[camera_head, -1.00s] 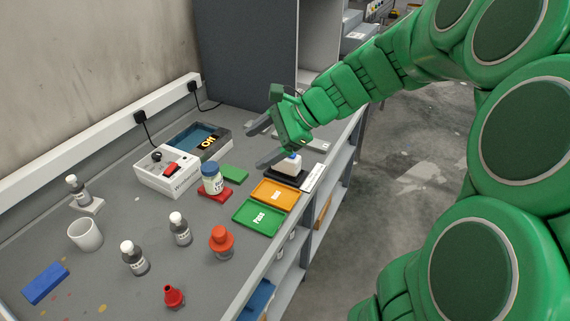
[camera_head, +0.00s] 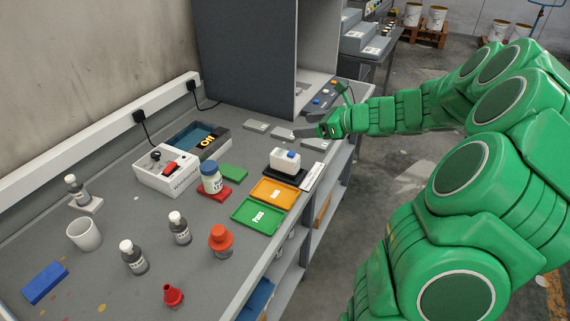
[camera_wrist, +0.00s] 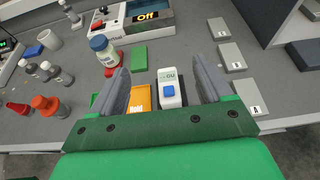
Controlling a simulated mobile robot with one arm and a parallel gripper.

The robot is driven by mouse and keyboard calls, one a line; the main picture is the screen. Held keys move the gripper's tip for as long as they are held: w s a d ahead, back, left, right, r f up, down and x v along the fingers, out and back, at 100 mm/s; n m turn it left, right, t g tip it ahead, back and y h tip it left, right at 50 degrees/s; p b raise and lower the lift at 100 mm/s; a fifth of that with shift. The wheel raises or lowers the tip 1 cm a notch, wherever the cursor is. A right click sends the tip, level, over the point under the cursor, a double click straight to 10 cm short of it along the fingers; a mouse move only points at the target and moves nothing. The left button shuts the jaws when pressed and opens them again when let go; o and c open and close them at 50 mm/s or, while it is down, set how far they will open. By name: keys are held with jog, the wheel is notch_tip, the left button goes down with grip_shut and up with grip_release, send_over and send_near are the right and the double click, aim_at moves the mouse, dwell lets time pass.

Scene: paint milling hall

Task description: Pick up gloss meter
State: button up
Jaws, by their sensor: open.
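The gloss meter (camera_head: 284,162) is a small white block with a blue button on top and GU lettering. It rests on a black pad (camera_head: 289,178) near the bench's right edge. In the wrist view the gloss meter (camera_wrist: 170,88) shows between my two grey fingers, nearer the right one. My gripper (camera_head: 302,132) is open and empty, behind and to the right of the meter in the head view, apart from it. My gripper's fingers (camera_wrist: 160,65) frame the meter in the wrist view, with the orange tray partly hidden behind the left finger.
An orange tray (camera_head: 276,193) and a green Pass tray (camera_head: 258,217) lie in front of the meter. A jar (camera_head: 211,180) stands on a red pad to its left. Grey labelled panels (camera_wrist: 232,57) lie right of it. A tall grey cabinet (camera_head: 245,55) stands behind.

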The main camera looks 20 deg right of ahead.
send_near(291, 156)
jog(key=w+a+f, duration=0.1)
jog(key=w+f, duration=0.1)
jog(key=w+a+f, duration=0.1)
jog(key=w, duration=0.1)
jog(key=shift+a+f, duration=0.2)
jog(key=shift+f, duration=0.2)
jog(key=shift+r+x, duration=0.15)
jog(key=shift+x, duration=1.1)
jog(key=shift+r+x, duration=0.2)
jog(key=shift+x, duration=1.1)
jog(key=shift+r+x, duration=0.15)
jog(key=shift+x, duration=1.1)
jog(key=shift+w+a, duration=0.15)
jog(key=shift+a, duration=0.05)
jog(key=c, duration=1.4)
